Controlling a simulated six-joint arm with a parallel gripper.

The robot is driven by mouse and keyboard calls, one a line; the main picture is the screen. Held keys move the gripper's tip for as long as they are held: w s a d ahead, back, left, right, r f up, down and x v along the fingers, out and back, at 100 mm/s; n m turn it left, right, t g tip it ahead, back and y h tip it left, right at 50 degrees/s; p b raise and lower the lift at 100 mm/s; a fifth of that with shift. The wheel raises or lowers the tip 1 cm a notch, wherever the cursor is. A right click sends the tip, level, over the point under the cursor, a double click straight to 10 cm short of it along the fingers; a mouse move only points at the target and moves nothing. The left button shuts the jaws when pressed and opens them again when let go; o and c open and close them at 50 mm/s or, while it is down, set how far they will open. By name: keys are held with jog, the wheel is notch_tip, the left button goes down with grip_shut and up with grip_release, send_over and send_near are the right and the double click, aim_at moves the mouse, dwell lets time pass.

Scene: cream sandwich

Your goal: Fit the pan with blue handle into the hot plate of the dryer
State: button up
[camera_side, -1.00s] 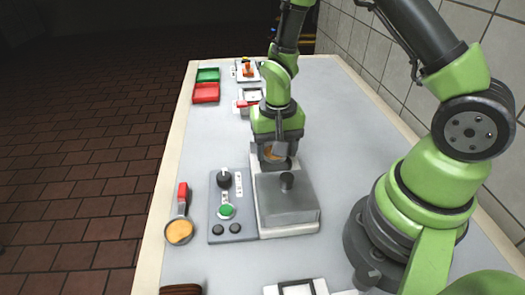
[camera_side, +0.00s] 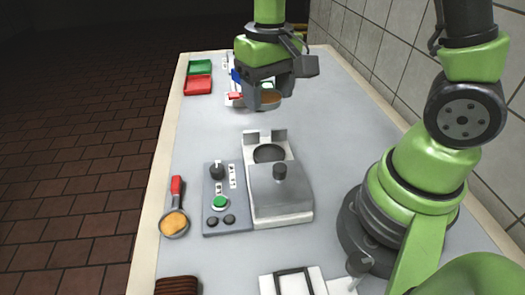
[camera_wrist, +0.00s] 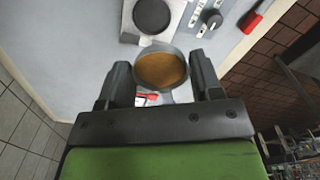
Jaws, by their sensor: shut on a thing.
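My gripper (camera_side: 268,90) is shut on a round pan (camera_side: 269,101) and holds it above the table beyond the dryer. In the wrist view the pan (camera_wrist: 160,70) sits between the two fingers (camera_wrist: 160,66) and has a brown-orange filling. A small blue piece (camera_side: 236,75) shows left of my gripper in the side view; I cannot tell whether it is the pan's handle. The dryer (camera_side: 285,215) stands mid-table with a grey lid and knob. Its dark round hot plate (camera_side: 268,153) is bare and also shows in the wrist view (camera_wrist: 151,14).
A control panel (camera_side: 212,225) with a green button stands left of the dryer. A red-handled pan (camera_side: 174,222) with orange filling lies further left. Red (camera_side: 198,84) and green (camera_side: 200,67) trays lie at the far left. A red-handled item (camera_side: 235,96) is near my gripper.

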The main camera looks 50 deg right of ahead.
jog(key=m, duration=0.1)
jog(key=s+m, duration=0.1)
jog(key=m, duration=0.3)
jog(key=shift+s+a+f, duration=0.1)
jog(key=shift+s+a, duration=0.25)
jog(key=shift+s, duration=0.05)
jog(key=shift+s+f, duration=0.1)
jog(key=shift+f, duration=0.3)
notch_tip(320, 180, down, 9)
jog(key=shift+f, duration=0.1)
jog(key=shift+f, duration=0.15)
jog(key=shift+f, duration=0.45)
jog(key=o, duration=0.9)
jog(key=shift+o, duration=0.2)
